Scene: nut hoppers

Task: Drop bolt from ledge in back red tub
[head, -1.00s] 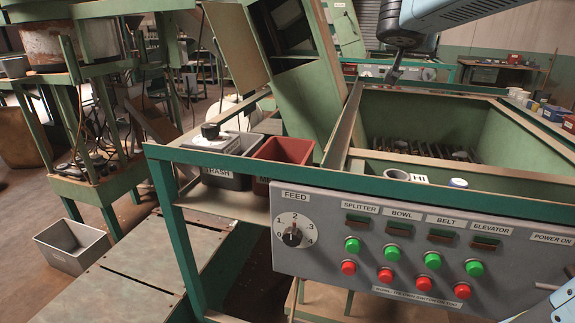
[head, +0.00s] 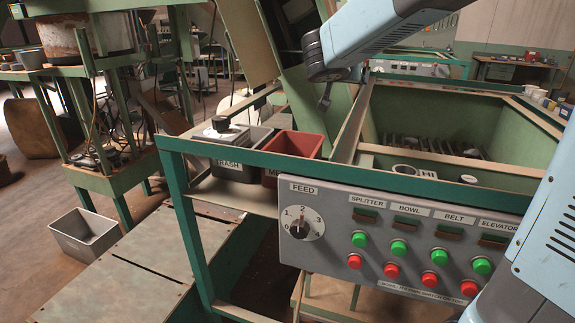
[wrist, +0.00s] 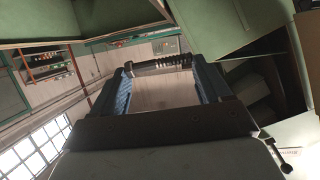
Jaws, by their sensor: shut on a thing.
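My gripper (head: 325,74) is shut on a bolt, dark with a threaded shank, which shows crosswise between the fingertips in the wrist view (wrist: 160,65). In the head view the bolt (head: 325,98) hangs below the dark gripper end, clear of any surface. The red tub (head: 292,144) stands on the shelf behind the control panel, below and left of the bolt in the picture. Its label is mostly hidden by the green rail and its inside is only partly visible. The ledge cannot be made out for certain.
A grey tub marked TRASH (head: 229,165) stands left of the red tub. A green rail (head: 350,170) runs in front of both. A slanted green chute (head: 300,85) rises behind. A large green hopper (head: 450,110) lies to the right, above the control panel (head: 390,230).

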